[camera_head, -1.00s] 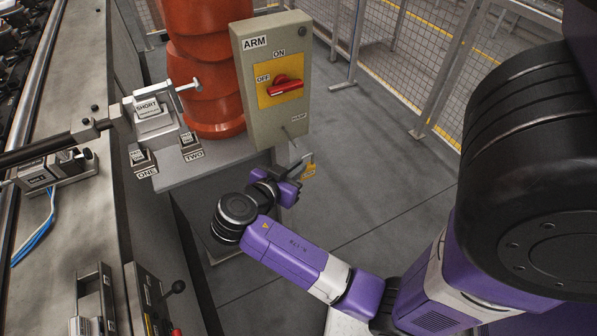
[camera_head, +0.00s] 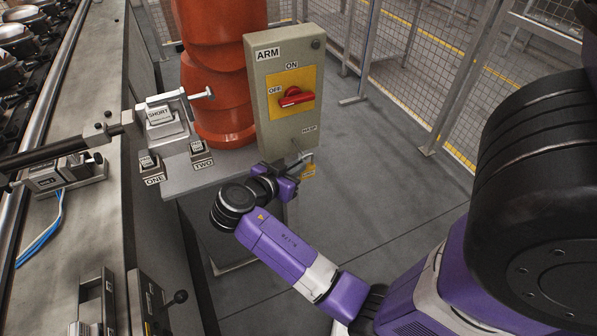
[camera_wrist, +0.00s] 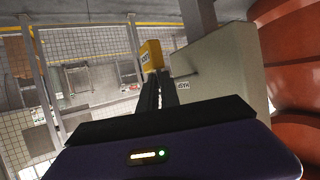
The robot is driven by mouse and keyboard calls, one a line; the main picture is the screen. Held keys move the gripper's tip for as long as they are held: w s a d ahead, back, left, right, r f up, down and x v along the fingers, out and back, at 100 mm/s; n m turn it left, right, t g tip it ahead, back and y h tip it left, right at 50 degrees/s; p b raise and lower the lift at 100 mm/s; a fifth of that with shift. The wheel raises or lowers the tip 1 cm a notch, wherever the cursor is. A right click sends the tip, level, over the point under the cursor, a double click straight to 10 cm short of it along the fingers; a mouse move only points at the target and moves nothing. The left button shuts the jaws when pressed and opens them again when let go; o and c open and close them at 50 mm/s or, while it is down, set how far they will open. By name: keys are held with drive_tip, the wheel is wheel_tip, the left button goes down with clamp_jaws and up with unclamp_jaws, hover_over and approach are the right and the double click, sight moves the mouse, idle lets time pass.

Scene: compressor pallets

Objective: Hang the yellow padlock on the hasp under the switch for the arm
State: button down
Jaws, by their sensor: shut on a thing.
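The yellow padlock (camera_head: 308,171) is at the tips of my gripper (camera_head: 299,173), which is shut on it. In the wrist view the yellow padlock body (camera_wrist: 151,54) shows beyond the dark fingers (camera_wrist: 161,88). The grey ARM switch box (camera_head: 262,120) stands just above and behind the gripper. Its red switch (camera_head: 295,97) lies roughly sideways on a yellow plate, beside the OFF label. The HASP label (camera_head: 309,129) is at the box's lower right. The padlock is just below that corner. The hasp is small, and I cannot tell whether the shackle touches it.
An orange ribbed column (camera_head: 215,100) stands behind the box. A grey pedestal (camera_head: 185,180) carries the SHORT block (camera_head: 160,115) and the ONE and TWO holders. A conveyor rail runs along the left. A mesh fence (camera_head: 400,60) stands behind; open floor lies to the right.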

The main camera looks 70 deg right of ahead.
drive_tip(key=shift+w+d+f+b, duration=0.25)
drive_tip(key=shift+w+d+b, duration=0.15)
drive_tip(key=shift+d, duration=0.05)
drive_tip(key=shift+w+d+f+b, duration=0.2)
drive_tip(key=shift+w+d+b, duration=0.2)
drive_tip(key=shift+d, duration=0.05)
idle(0.3)
drive_tip(key=c, duration=1.5)
unclamp_jaws()
drive_tip(key=v, duration=0.7)
drive_tip(key=shift+a+r+b, duration=0.2)
drive_tip(key=shift+a+b, duration=0.1)
drive_tip(key=shift+b, duration=0.15)
